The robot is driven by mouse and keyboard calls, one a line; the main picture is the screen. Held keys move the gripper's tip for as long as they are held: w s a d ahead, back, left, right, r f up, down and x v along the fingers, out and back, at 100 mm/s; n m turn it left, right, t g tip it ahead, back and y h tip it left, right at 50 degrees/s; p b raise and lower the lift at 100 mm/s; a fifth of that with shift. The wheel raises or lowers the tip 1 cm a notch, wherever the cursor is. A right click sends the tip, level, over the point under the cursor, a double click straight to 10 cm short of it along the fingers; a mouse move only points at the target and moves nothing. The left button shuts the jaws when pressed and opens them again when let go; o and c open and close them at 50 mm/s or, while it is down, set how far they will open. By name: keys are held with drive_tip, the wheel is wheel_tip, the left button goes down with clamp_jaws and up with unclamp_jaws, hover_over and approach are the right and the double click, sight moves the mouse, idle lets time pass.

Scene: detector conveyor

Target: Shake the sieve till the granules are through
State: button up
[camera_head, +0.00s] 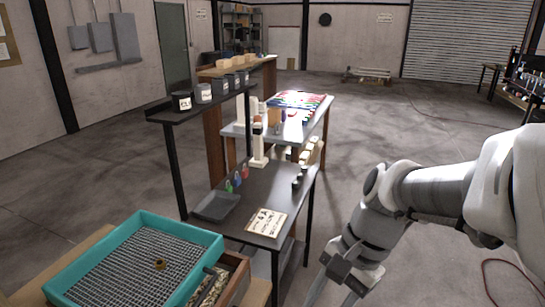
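The sieve (190,235), a teal rectangular frame with a grey wire mesh, is at the lower left. It lies over a wooden box (236,282) that sticks out at its right side. Pale and brown bits (212,289) show in the box's exposed part. One small brown piece (160,265) lies on the mesh; I see no layer of granules there. My gripper (327,298) hangs at the bottom, right of the sieve and box and apart from them. Its fingertips are cut off by the picture's lower edge, so its opening is unclear.
Box and sieve rest on a light wooden top (82,247). Behind it, a dark table (270,183) holds a grey tray (217,207), a sign card (266,222) and small bottles. A dark shelf (208,109) with labelled cups rises above. The floor on the right is open.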

drive_tip(key=s+d+r+n+t+h, duration=0.1)
drive_tip(key=d+r+n+t+h, duration=0.2)
drive_tip(key=r+n+t, duration=0.3)
drive_tip(key=d+n, duration=0.1)
drive_tip(key=n, duration=0.2)
drive_tip(key=shift+s+d+r+h, duration=0.15)
drive_tip(key=shift+s+r+h, duration=0.15)
drive_tip(key=shift+h, duration=0.1)
drive_tip(key=shift+r+n+t, duration=0.1)
drive_tip(key=shift+n+t, duration=0.3)
drive_tip(key=shift+c, duration=0.8)
drive_tip(key=shift+d+r, duration=0.1)
drive_tip(key=c, duration=0.5)
clamp_jaws()
